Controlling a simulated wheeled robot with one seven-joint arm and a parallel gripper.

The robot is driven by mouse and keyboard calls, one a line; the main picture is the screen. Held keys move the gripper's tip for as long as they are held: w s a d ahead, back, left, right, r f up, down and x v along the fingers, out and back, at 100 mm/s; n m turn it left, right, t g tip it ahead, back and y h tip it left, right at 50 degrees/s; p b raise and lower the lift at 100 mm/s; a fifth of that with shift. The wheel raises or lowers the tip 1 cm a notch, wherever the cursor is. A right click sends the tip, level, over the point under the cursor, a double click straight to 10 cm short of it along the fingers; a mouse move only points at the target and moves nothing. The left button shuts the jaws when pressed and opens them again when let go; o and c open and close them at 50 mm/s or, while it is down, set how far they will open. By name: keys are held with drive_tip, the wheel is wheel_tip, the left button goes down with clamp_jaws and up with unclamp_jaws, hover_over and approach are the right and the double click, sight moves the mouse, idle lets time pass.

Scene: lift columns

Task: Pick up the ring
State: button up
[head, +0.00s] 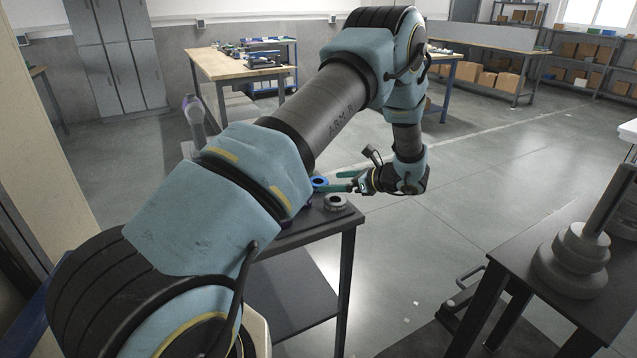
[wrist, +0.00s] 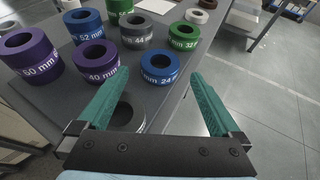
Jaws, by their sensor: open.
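Several thick rings stand on a dark table (head: 300,232). A blue ring marked 24 mm (wrist: 160,66) lies just ahead of my open gripper (wrist: 158,76), between the lines of its two green fingertips. In the head view a blue ring (head: 319,182) shows by the fingertips. A grey ring (wrist: 127,117) sits nearer my palm, partly hidden by the left finger and palm; a grey ring also shows in the head view (head: 336,202). A purple ring marked 40 mm (wrist: 95,64) is left of the left fingertip. Nothing is held. The height above the rings is unclear.
The table's edge runs close on the right, with open floor beyond. Grey stepped discs with a post (head: 572,262) stand on another table.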

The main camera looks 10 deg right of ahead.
sight(324, 184)
drive_tip(key=p+x, duration=0.2)
drive_tip(key=x, duration=0.2)
drive_tip(key=shift+w+a+f+p, duration=0.1)
drive_tip(key=shift+w+a+p, duration=0.05)
drive_tip(key=shift+p, duration=0.15)
drive_tip(key=shift+w+a+f, duration=0.25)
drive_tip(key=c, duration=1.5)
